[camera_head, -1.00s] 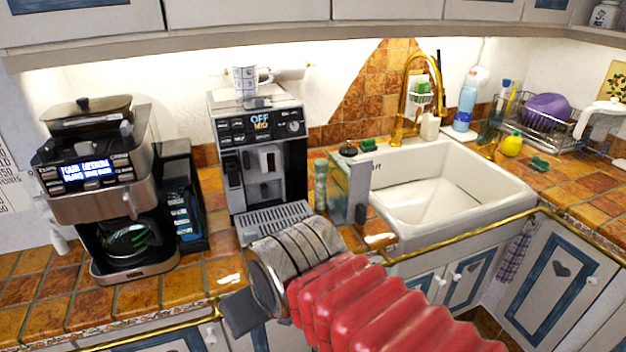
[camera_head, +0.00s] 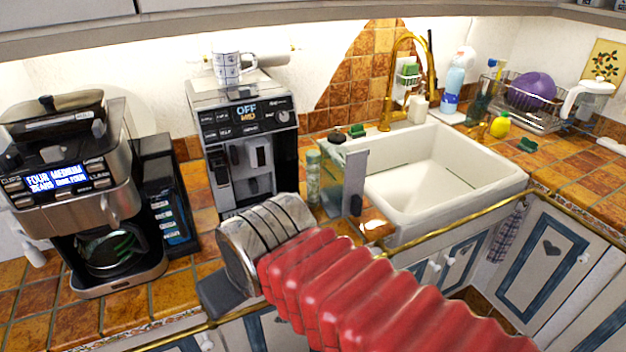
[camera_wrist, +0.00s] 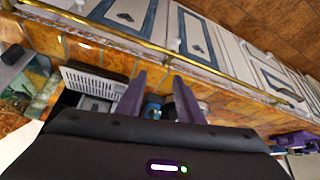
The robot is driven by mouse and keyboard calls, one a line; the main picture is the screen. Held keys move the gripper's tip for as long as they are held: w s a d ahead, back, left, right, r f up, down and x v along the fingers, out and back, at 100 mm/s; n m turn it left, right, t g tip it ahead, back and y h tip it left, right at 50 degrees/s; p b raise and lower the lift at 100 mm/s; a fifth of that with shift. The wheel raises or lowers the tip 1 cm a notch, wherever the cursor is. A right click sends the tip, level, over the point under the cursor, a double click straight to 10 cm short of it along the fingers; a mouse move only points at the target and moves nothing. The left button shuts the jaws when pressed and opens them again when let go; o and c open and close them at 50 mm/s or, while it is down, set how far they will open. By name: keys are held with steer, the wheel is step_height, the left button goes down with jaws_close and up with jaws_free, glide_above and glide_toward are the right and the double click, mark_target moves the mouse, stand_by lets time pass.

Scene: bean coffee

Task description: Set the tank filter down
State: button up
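I cannot pick out the tank filter for certain in either view. A clear tank with a grey upright panel (camera_head: 353,183) stands on the counter between the espresso machine (camera_head: 250,150) and the sink. A small dark round piece (camera_head: 336,136) shows at its top; I cannot tell whether this is the filter. In the wrist view my gripper (camera_wrist: 160,80) has its two purple fingers apart, with counter and machine parts visible through the gap and nothing seen held. In the head view my fingers are hidden behind my red-sleeved arm.
A coffee maker (camera_head: 85,190) stands at the left. A patterned mug (camera_head: 233,68) sits on top of the espresso machine. A white sink (camera_head: 425,175) lies right of the tank, with a green sponge (camera_head: 357,131) near its back edge. A brass rail (camera_head: 480,212) runs along the counter front.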

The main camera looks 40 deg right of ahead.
steer(key=w+d+m+t+h, duration=0.2)
steer(key=w+d, duration=0.2)
steer(key=d, duration=0.6)
steer(key=w+d+f+m+t+h, duration=0.1)
steer(key=w+d, duration=0.4)
steer(key=d, duration=0.6)
steer(key=w+d+m+t+h, duration=0.2)
steer(key=w+d+t+h, duration=0.1)
steer(key=d, duration=0.7)
steer(key=shift+w+d+f+m+h, duration=0.3)
steer(key=shift+w+m, duration=0.1)
steer(key=shift+w, duration=0.35)
